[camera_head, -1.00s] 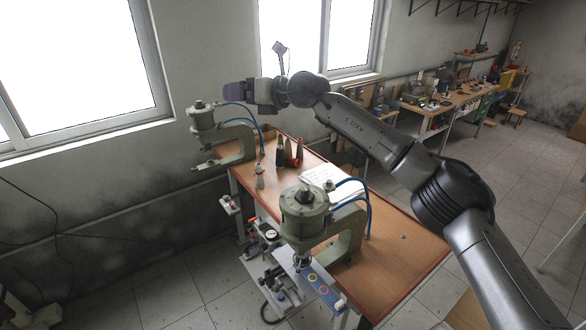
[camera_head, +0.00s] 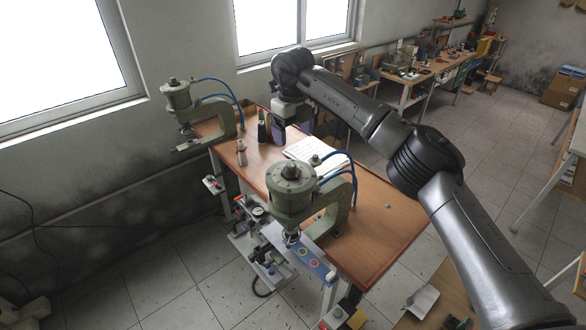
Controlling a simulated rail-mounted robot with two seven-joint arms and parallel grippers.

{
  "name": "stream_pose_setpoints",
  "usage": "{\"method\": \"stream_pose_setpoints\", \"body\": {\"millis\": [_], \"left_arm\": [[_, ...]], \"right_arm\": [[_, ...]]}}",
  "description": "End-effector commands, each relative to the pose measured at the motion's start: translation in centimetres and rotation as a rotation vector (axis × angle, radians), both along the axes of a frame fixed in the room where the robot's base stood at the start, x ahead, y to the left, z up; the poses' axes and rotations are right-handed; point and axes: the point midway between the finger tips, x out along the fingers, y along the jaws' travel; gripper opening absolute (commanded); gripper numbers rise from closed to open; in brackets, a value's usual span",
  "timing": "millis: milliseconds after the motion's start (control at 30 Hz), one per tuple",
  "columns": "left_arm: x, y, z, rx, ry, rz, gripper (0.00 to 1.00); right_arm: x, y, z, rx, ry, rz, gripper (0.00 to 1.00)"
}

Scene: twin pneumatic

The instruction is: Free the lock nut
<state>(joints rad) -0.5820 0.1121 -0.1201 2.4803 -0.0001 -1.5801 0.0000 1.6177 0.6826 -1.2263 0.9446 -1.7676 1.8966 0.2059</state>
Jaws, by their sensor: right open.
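Two green-grey pneumatic presses stand at the bench. The near press (camera_head: 290,190) has a round head with a small knob on top, and the far press (camera_head: 178,98) stands at the bench's left end. I cannot make out which part is the lock nut; parts this small are unclear. My right gripper (camera_head: 279,134) hangs pointing down over the back of the bench, behind the near press, beside a dark bottle (camera_head: 262,130). It is open, and no object shows in it. It hides part of the bench behind it. My left gripper is not in view.
White papers (camera_head: 308,151) lie on the wooden bench (camera_head: 385,225). Blue hoses (camera_head: 338,162) curve behind the near press. A blue panel with coloured rings (camera_head: 312,258) lies below its head. The bench's right part is mostly clear.

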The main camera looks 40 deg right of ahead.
Motion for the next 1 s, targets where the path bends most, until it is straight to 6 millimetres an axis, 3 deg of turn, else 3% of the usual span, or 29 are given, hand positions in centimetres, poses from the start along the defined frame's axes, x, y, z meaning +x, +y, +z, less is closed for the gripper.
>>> {"method": "stream_pose_setpoints", "body": {"millis": [533, 700, 1000], "left_arm": [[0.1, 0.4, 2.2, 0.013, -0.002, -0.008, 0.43], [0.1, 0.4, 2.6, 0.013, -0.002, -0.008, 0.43], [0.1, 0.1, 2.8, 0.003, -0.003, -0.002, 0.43]], "right_arm": [[-0.1, 0.0, -9.4, 0.001, 0.000, 0.001, 0.81], [0.0, 0.0, -11.2, 0.001, -0.001, 0.001, 0.81], [0.0, 0.0, -12.4, 0.001, -0.003, 0.001, 0.81]]}}
